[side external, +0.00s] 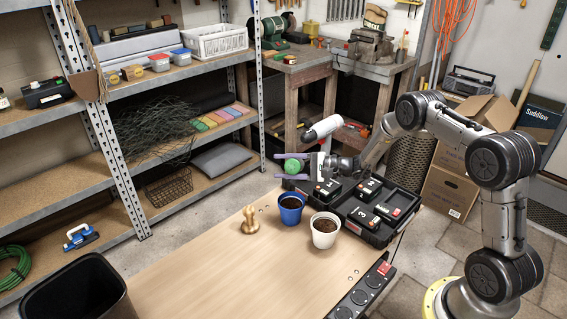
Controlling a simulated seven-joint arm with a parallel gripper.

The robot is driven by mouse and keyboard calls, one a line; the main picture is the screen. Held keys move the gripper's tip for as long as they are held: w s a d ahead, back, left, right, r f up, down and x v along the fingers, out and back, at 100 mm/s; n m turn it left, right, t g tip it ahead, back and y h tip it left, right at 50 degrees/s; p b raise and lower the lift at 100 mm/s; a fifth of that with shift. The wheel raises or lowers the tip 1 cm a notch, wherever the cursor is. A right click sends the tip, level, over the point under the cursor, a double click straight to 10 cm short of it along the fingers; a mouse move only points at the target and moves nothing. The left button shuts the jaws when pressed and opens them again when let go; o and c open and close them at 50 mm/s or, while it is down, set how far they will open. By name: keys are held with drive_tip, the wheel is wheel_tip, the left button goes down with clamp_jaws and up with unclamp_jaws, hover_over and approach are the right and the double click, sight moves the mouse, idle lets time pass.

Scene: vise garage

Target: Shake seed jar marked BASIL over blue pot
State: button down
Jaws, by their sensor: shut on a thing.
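My gripper (284,166) is shut on a jar with a round green end (293,167). It holds the jar in the air above and slightly behind the blue pot (291,208). The green end faces left toward the camera, so the jar looks tipped on its side. The fingers and palm hide most of its body, and no BASIL marking is readable. The blue pot stands upright on the wooden table (195,262) with dark soil in it.
A white pot (325,231) with soil stands right of the blue pot. A wooden knobbed object (250,221) is at its left. A black tray (378,240) with several dark numbered blocks lies behind. The table's front left is clear.

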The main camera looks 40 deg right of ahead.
drive_tip(key=f+n, duration=0.1)
drive_tip(key=n, duration=0.1)
drive_tip(key=f+n+h, duration=0.1)
drive_tip(key=n, duration=0.2)
drive_tip(key=f+n, duration=0.1)
drive_tip(key=n, duration=0.1)
drive_tip(key=shift+w+d+n+t+h, duration=0.1)
drive_tip(key=shift+d+n+t+h, duration=0.1)
drive_tip(key=shift+n+t+h, duration=0.15)
idle(1.4)
wheel_tip(320, 180, up, 8)
drive_tip(key=s+a+m+y, duration=0.1)
drive_tip(key=m+y, duration=0.2)
drive_tip(key=m, duration=1.4)
drive_tip(key=shift+a+f, duration=0.25)
drive_tip(key=shift+a, duration=0.15)
